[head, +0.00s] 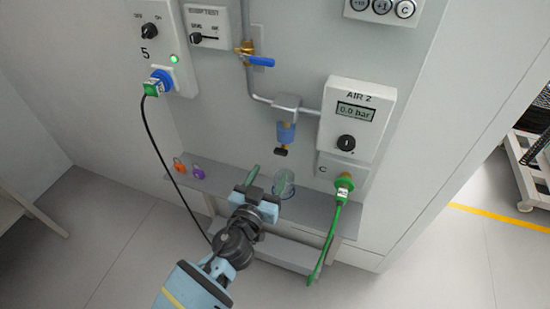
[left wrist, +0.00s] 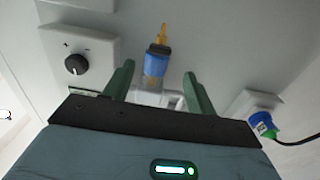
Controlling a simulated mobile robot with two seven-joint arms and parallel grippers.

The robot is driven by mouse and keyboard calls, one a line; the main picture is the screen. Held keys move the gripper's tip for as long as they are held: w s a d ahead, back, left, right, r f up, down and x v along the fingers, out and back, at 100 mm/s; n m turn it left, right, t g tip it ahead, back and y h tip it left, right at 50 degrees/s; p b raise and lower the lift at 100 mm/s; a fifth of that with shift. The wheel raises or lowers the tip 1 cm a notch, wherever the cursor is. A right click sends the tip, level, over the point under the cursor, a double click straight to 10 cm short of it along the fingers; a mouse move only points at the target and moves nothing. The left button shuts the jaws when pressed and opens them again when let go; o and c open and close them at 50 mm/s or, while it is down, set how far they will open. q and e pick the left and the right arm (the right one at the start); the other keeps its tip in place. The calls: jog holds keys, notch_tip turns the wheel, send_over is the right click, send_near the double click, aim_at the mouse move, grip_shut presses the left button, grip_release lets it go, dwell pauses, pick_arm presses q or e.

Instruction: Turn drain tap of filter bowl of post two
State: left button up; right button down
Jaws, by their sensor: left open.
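The post's filter bowl (head: 286,132) is blue and hangs under a grey filter head (head: 287,107). A small black drain tap (head: 281,151) is at its lower end. In the left wrist view the blue bowl (left wrist: 156,64) shows beyond and between my finger tips, with a dark band and a yellow stem at its far end. My left gripper (head: 267,176) is open and empty, below the tap in the head view and apart from it. It also shows in the left wrist view (left wrist: 160,82). My right gripper is not in view.
A clear cup (head: 284,187) stands on the grey shelf (head: 217,191) beside my gripper. The AIR 2 box (head: 357,112) reads 0.0 bar; a green hose (head: 331,230) hangs below it. A black cable (head: 162,158) hangs at left. A blue-handled valve (head: 261,61) is above.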

aim_at(280, 154)
pick_arm(q)
jog(key=x, duration=0.6)
jog(key=shift+w, duration=0.25)
jog(key=shift+w+d+b, duration=0.2)
jog(key=shift+w+b, duration=0.1)
jog(key=shift+w, duration=0.1)
jog(key=c, duration=1)
